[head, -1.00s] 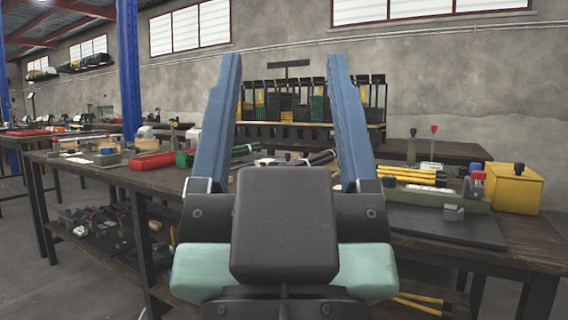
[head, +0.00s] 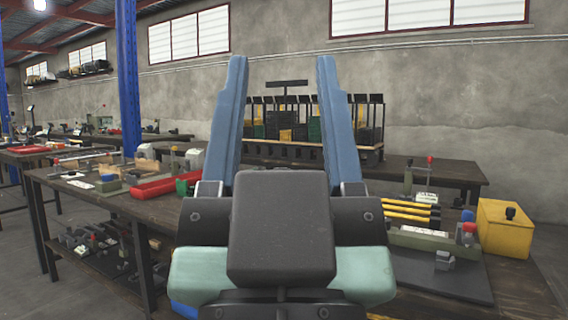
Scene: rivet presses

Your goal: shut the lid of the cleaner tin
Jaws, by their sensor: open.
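My gripper (head: 282,62) rises in the middle of the head view, its two blue fingers apart and nothing between them. I cannot make out a thing that is clearly the cleaner tin. A yellow box (head: 502,238) with a black knob on top stands at the right end of the near table, and I cannot tell whether it is the tin or whether its lid is open. It is to the right of my gripper and apart from it. My gripper's body hides the middle of the table.
The near dark table (head: 520,285) runs across the view. A red tray (head: 160,187) lies on its left part. Yellow-handled tools (head: 405,212) and a dark mat (head: 470,283) are at right. A blue post (head: 128,80) stands at left. A bin rack (head: 300,150) stands behind.

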